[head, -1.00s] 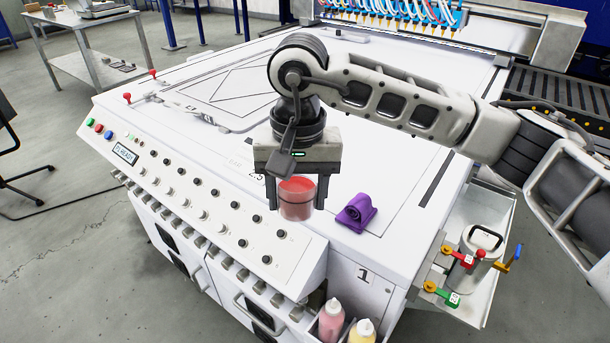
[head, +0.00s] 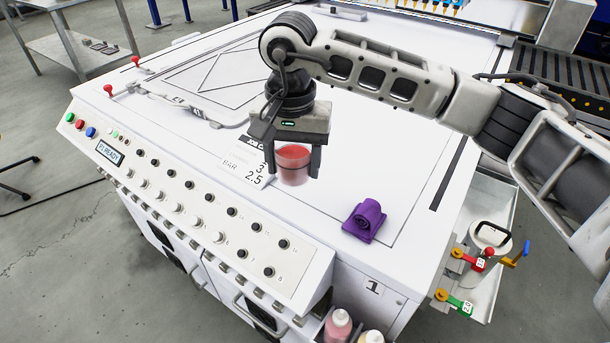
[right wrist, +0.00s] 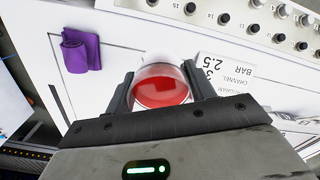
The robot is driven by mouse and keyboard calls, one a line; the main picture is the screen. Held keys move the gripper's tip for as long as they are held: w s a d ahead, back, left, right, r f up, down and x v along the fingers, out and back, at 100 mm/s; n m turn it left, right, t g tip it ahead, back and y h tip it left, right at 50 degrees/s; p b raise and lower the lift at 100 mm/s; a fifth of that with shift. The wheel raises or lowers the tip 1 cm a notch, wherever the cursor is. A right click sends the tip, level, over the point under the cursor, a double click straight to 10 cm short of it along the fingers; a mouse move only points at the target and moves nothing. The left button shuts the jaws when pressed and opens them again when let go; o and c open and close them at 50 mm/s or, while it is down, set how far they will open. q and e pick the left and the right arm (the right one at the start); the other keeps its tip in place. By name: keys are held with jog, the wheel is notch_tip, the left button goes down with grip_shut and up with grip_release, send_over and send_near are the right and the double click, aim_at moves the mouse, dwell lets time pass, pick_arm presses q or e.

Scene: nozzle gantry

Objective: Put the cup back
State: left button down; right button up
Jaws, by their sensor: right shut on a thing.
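The cup (head: 294,166) is clear and holds red liquid. My right gripper (head: 293,168) is shut on it, one finger on each side, above the white machine top (head: 400,160). The cup looks upright. I cannot tell how far its base is from the surface. In the right wrist view the cup (right wrist: 161,86) sits between the two fingers (right wrist: 160,92), with red liquid inside. My left gripper is not in view.
A purple folded cloth (head: 365,219) lies right of the cup. A printed card (head: 245,160) reading "BAR 2.5" lies just left of it. The knob panel (head: 200,205) runs along the front edge. Bottles (head: 338,326) and a side tray with valves (head: 490,285) are at the right.

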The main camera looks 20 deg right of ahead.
aim_at(305, 196)
jog(key=shift+w+d+f, duration=0.25)
jog(key=shift+d+f, duration=0.6)
jog(key=shift+f, duration=0.2)
jog(key=f+p, duration=0.1)
jog(key=f, duration=0.2)
jog(key=shift+d+f, duration=0.1)
jog(key=shift+d, duration=0.1)
jog(key=shift+f, duration=0.45)
jog(key=o, duration=1)
jog(key=shift+r, duration=0.1)
jog(key=shift+o, duration=0.8)
jog(key=shift+r, duration=0.3)
notch_tip(305, 196, up, 12)
jog(key=shift+f+b, duration=0.1)
jog(key=shift+b, duration=0.55)
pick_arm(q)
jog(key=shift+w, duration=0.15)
pick_arm(e)
jog(key=shift+f, duration=0.1)
